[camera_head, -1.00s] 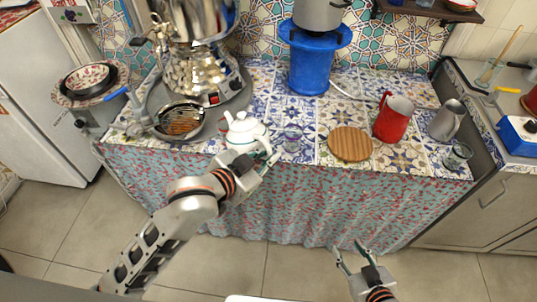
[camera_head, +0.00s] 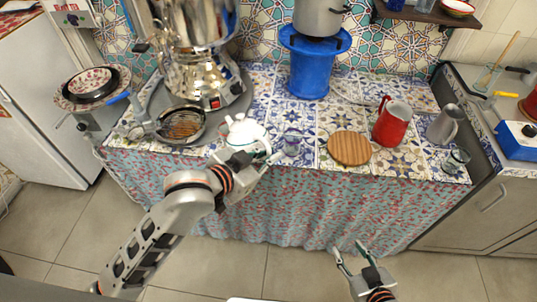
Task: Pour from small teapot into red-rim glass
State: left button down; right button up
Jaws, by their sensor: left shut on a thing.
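The small white teapot (camera_head: 246,133) is at the front edge of the tiled counter, left of centre. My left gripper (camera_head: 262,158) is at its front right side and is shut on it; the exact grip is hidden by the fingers. A small clear glass (camera_head: 292,142) stands just right of the teapot, apart from it. Another small glass (camera_head: 456,160) stands at the counter's right end. I cannot make out a red rim on either glass. My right gripper (camera_head: 350,256) is open and empty, low in front of the counter.
A round wooden board (camera_head: 349,148), a red pitcher (camera_head: 392,124) and a grey metal pitcher (camera_head: 445,124) stand to the right. A samovar (camera_head: 195,75) and a strainer pan (camera_head: 182,126) are at the left. A blue stand (camera_head: 309,75) is behind. Tiles between are clear.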

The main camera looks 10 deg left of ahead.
aim_at(265, 146)
pick_arm(q)
jog(key=shift+w+r+p, duration=0.1)
jog(key=shift+r+p, duration=0.25)
jog(key=shift+r, duration=0.35)
pick_arm(e)
jog(key=shift+r, duration=0.3)
pick_arm(q)
jog(key=shift+w+a+r+n+g+p, duration=0.15)
jog(key=shift+r+n+g+p, duration=0.15)
jog(key=shift+r+n+p, duration=0.25)
pick_arm(e)
jog(key=shift+s+d+r, duration=0.15)
jog(key=shift+d, duration=0.15)
dwell(0.7)
pick_arm(q)
jog(key=shift+r, duration=0.1)
jog(key=shift+r+p, duration=0.1)
jog(key=shift+p, duration=0.2)
jog(key=shift+a+r+p, duration=0.1)
jog(key=shift+p, duration=0.3)
pick_arm(e)
jog(key=shift+s+d+f+h, duration=0.2)
jog(key=shift+s+d, duration=0.1)
jog(key=shift+d, duration=0.1)
jog(key=shift+s+d+f+h, duration=0.1)
jog(key=shift+s+d+h, duration=0.15)
jog(key=shift+d, duration=0.1)
